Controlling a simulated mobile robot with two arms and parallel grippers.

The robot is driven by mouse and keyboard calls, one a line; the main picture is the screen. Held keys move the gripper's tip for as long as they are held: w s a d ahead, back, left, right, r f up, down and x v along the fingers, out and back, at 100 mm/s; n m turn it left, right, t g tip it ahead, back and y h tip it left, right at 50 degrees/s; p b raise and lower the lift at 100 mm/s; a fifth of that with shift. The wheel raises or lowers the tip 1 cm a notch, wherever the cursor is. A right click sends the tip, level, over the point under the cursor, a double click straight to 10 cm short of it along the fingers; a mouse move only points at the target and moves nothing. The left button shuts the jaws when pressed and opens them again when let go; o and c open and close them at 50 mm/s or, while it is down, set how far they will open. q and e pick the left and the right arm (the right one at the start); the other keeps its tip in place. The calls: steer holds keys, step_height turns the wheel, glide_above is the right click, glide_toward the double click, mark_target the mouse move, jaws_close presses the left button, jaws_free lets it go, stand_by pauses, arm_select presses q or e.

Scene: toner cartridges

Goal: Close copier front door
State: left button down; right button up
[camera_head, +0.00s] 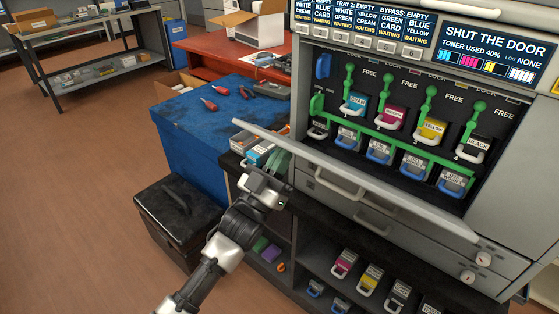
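The copier front door (400,200) is a long light-grey panel, partly open and seen nearly edge-on. It slants across the copier front from upper left to lower right, below the cartridge bay. My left gripper (276,162) is just under the door's left part, with its fingertips close to the panel's underside. I cannot tell whether they touch it, or whether the fingers are open. The copier (520,165) shows cyan, magenta, yellow and black cartridges in a row, with green levers above. Its screen (495,55) reads "SHUT THE DOOR". My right gripper is not in view.
A blue bench (205,125) with red-handled tools stands left of the copier, and a black box (178,220) sits on the floor. An open tray (250,142) lies beside my gripper. Spare cartridges (370,280) sit on the shelf below. Floor at left is clear.

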arm_select(q)
steer(key=x, duration=0.3)
steer(key=p+x, duration=0.1)
steer(key=x, duration=0.2)
steer(key=shift+r, duration=0.45)
steer(key=shift+a, duration=0.1)
steer(key=f+b+x, duration=0.1)
steer(key=x, duration=0.5)
steer(key=shift+w+d, duration=0.35)
steer(key=shift+r, duration=0.1)
